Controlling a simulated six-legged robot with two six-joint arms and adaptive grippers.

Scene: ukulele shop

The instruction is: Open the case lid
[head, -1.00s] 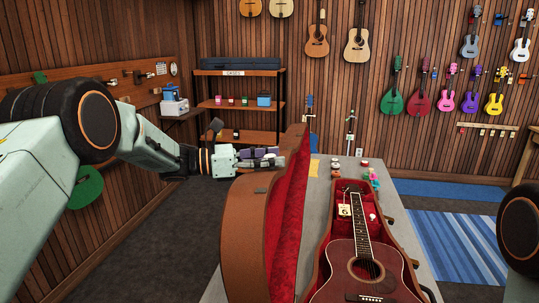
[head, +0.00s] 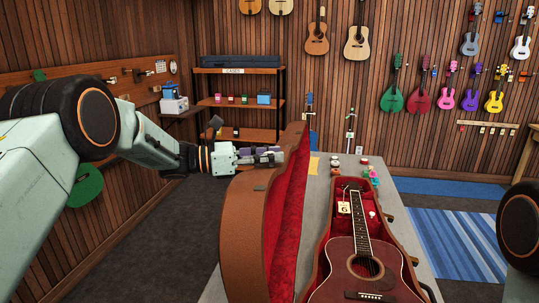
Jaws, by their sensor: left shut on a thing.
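The case (head: 409,262) lies on the grey table, with a red lining and a dark red guitar (head: 350,267) in it. Its brown lid (head: 242,225) stands up on edge at the left, and its red inside (head: 289,220) faces the guitar. My left gripper (head: 268,157) is at the far upper part of the lid, shut on it. The exact contact of its fingers is small and partly hidden. My right gripper is out of view; only a dark part of my right arm shows at the right edge.
The grey table (head: 321,190) has small coloured items (head: 372,175) beyond the case. A shelf rack (head: 237,104) stands at the back. Ukuleles and guitars hang on the back wall. A blue striped rug (head: 455,245) lies on the floor at right.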

